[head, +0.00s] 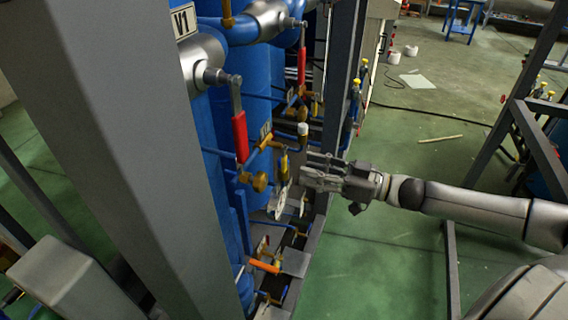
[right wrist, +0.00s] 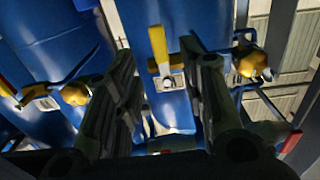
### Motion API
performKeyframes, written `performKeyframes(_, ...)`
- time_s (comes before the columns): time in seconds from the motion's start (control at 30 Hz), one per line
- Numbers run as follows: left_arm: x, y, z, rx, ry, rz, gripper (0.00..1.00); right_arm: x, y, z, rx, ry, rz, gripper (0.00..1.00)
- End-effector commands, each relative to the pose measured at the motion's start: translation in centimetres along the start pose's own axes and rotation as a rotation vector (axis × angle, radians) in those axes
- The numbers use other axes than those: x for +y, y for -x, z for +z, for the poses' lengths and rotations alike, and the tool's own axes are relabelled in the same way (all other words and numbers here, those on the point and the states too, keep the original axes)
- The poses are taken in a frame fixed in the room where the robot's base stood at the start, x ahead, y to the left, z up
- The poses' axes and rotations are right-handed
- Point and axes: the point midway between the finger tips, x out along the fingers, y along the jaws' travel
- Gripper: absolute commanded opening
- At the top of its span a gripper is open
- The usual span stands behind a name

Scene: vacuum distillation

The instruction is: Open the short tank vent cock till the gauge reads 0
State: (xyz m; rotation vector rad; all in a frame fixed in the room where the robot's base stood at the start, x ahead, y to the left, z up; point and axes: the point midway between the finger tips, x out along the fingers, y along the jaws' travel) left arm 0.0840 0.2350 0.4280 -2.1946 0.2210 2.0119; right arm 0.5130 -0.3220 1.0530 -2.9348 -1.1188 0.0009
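My right gripper (head: 308,172) comes in from the right and points at the pipework on the blue tanks. In the right wrist view its two dark fingers (right wrist: 157,62) are apart, with nothing gripped. A cock with a yellow handle (right wrist: 158,46) shows between and beyond the fingers, its handle upright in that view. In the head view a yellow-handled cock (head: 284,166) is just left of the fingertips. I cannot tell whether they touch. A white disc (head: 282,200), perhaps the gauge, hangs below it; no reading is legible. My left gripper is not in view.
A red-handled valve (head: 240,136) by the V1 label and an orange handle (head: 263,266) are close by. Brass fittings (right wrist: 75,93) flank the fingers in the wrist view. A grey frame post (head: 342,75) stands behind the gripper. The green floor (head: 385,265) is open at right.

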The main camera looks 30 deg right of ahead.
Motion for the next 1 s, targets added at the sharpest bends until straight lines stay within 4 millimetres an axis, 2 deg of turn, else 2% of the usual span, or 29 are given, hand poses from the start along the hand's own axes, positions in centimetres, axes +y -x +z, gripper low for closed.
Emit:
performKeyframes(0.27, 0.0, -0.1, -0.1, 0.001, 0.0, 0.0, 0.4, 0.0, -2.2, -0.2, 0.003, 0.003, 0.0, 0.38)
performKeyframes(0.7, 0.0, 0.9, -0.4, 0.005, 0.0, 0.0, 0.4, 0.1, -6.1, -0.2, 0.003, 0.0, 0.002, 0.38)
performKeyframes(1.0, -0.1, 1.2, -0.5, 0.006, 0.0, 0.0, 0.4, 0.0, -7.5, -0.1, 0.0, 0.001, 0.0, 0.38)
